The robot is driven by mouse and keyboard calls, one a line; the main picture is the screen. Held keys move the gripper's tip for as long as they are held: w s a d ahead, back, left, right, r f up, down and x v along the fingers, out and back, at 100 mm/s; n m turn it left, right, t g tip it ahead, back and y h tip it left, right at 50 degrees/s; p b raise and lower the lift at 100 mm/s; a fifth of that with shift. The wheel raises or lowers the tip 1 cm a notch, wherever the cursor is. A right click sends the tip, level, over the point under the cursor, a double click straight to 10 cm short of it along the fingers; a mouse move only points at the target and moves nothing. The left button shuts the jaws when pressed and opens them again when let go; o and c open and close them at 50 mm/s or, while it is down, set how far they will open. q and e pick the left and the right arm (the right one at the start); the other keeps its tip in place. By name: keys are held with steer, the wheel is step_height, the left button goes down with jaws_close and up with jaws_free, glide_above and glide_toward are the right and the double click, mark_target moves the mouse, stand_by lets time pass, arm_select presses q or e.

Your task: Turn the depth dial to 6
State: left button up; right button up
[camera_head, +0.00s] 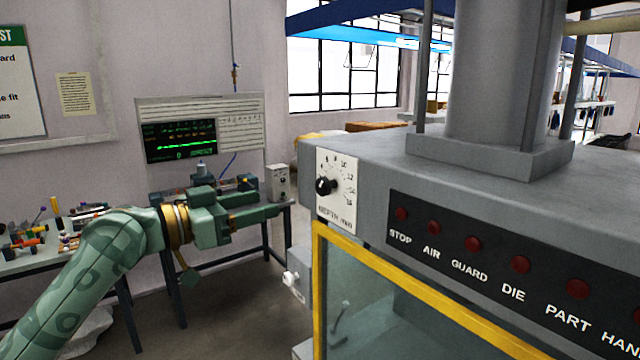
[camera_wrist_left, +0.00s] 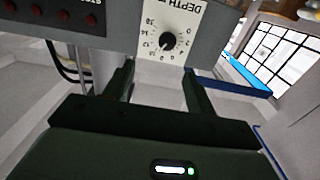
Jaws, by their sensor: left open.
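The depth dial is a black round knob (camera_head: 326,186) on a white plate (camera_head: 345,180) at the left end of the grey machine head. The plate carries a ring of numbers up to 16 and the word DEPTH. The knob's exact setting is too small to read surely. In the left wrist view, the knob (camera_wrist_left: 168,40) is ahead, upside down, beyond the two fingers. My green left gripper (camera_head: 272,201) is to the left of the dial, apart from it. Its jaws (camera_wrist_left: 160,85) are open and empty. My right gripper is out of view.
A black panel with red buttons (camera_head: 472,243) runs along the machine front, right of the dial. A yellow-framed guard window (camera_head: 318,290) is below it. A bench (camera_head: 50,262) with small parts stands at left. Open space lies between gripper and dial.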

mark_target(320, 189)
arm_select(q)
steer(key=x, duration=0.3)
steer(key=w+p+x, duration=0.1)
steer(key=x, duration=0.3)
steer(key=a+p+x, duration=0.1)
steer(key=x, duration=0.3)
steer(key=shift+w+f, duration=0.2)
steer(key=shift+w, duration=0.05)
steer(key=shift+w+d+p, duration=0.2)
steer(key=shift+d, duration=0.3)
steer(key=shift+w+d+p, duration=0.15)
steer(key=shift+d+p, duration=0.05)
steer(key=shift+d, duration=0.35)
steer(key=shift+w+d+f, duration=0.1)
steer(key=shift+w+d, duration=0.15)
steer(key=shift+w, duration=0.3)
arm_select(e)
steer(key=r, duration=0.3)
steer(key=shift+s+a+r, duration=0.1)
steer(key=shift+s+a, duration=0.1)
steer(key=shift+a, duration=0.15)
arm_select(q)
steer(key=shift+s, duration=0.15)
steer(key=shift+c, duration=0.4)
